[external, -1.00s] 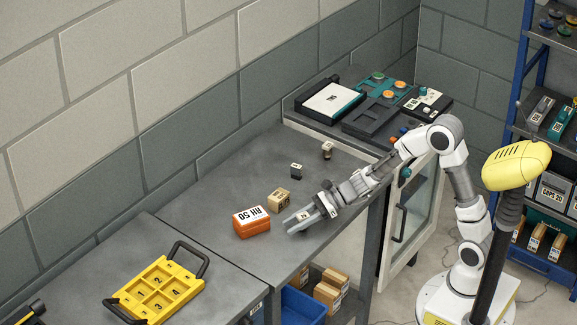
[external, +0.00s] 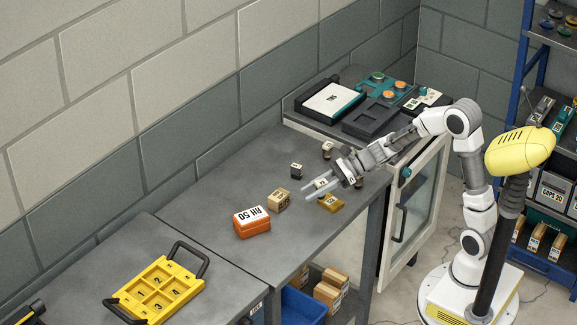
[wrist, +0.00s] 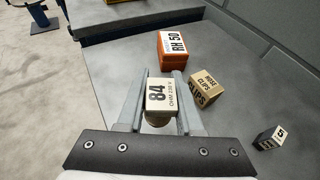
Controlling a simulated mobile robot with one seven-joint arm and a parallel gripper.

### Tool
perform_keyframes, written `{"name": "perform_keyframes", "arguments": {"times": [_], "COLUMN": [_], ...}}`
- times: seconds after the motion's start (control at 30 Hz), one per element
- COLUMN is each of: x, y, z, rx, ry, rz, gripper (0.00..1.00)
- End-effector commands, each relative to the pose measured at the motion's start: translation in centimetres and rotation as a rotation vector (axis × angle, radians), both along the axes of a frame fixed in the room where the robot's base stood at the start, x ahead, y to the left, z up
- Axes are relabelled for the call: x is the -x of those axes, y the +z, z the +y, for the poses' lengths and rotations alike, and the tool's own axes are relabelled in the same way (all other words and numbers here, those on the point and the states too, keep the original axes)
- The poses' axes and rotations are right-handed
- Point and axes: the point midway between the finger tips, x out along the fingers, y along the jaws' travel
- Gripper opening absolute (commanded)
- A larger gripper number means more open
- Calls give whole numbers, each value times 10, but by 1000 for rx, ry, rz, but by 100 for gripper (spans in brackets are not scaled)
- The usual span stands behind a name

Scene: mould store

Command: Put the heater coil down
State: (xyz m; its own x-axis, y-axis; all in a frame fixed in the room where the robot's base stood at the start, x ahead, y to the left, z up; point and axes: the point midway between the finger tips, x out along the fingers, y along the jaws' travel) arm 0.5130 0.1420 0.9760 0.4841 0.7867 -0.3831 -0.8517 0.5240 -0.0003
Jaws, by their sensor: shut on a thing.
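The heater coil (wrist: 159,92), a small piece with a white top face marked "84 OHM 230 V" and a rounded brass-coloured lower part, sits between the two fingers in the wrist view. My gripper (wrist: 161,90) is shut on it. In the external view, my gripper (external: 321,188) is over the right part of the grey worktop (external: 235,185). There the coil is too small to make out clearly between the fingers. How far it is above the worktop cannot be told.
An orange "RH 50" box (external: 252,222), a tan hose clips box (external: 279,199) and a small dark block (external: 296,170) stand nearby. A gold-coloured piece (external: 332,203) shows just below the fingers. A yellow tray (external: 157,288) lies lower left.

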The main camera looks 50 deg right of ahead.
Motion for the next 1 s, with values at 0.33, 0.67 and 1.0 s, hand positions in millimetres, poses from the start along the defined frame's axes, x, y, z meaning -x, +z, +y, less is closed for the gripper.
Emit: {"name": "perform_keyframes", "arguments": {"times": [0.33, 0.67, 1.0], "x": [0, -98, -200], "y": [28, 33, 32], "z": [-44, -56, -64], "rx": [1, 19, 6], "ry": [-6, -110, -256], "rz": [-1, 2, 0], "gripper": [0, 0, 0]}}
